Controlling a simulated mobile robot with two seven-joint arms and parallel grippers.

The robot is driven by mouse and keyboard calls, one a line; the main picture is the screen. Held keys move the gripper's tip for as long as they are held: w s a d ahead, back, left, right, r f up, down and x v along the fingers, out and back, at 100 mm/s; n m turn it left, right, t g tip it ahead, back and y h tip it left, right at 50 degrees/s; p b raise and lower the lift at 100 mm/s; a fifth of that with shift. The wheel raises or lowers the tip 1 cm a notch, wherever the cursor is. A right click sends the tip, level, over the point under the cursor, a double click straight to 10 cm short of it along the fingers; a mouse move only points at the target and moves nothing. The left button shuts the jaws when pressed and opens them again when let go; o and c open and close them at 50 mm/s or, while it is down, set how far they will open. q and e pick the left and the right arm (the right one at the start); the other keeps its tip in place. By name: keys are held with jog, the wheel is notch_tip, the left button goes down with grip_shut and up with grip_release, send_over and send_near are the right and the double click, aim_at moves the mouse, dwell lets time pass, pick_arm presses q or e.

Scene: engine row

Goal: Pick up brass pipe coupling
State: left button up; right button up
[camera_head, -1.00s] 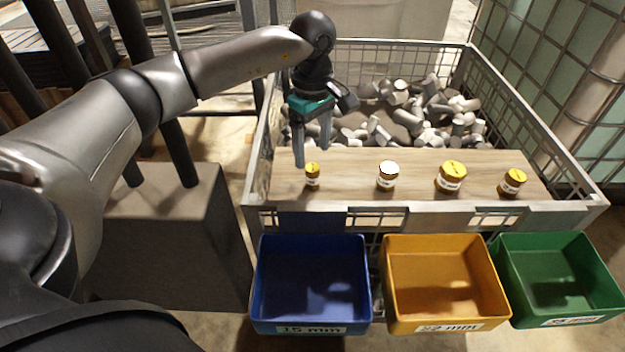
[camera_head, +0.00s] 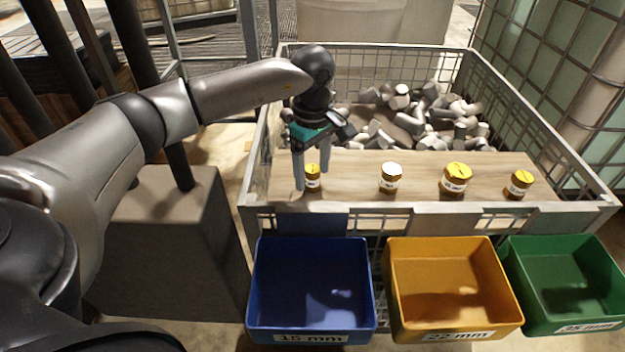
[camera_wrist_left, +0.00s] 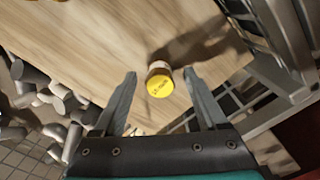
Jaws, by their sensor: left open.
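Several small brass pipe couplings with yellow or pale tops and white labels stand in a row on a wooden board. The leftmost coupling (camera_head: 313,178) is the smallest. The others are a pale-topped one (camera_head: 390,177), a larger one (camera_head: 456,179) and one at the right end (camera_head: 520,184). My left gripper (camera_head: 311,184) is open, pointing down at the leftmost coupling, with a finger to each side in the head view. In the left wrist view the coupling (camera_wrist_left: 160,82) shows beyond and between the spread fingertips (camera_wrist_left: 160,76), not gripped. My right gripper is not seen.
The wooden board (camera_head: 425,165) lies across a wire-mesh crate (camera_head: 272,140) full of grey pipe pieces (camera_head: 400,120). A blue bin (camera_head: 257,285), a yellow bin (camera_head: 393,295) and a green bin (camera_head: 520,290) hang in front. A grey block (camera_head: 165,250) stands at left.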

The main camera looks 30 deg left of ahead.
pick_arm(q)
grip_shut()
dwell(0.6)
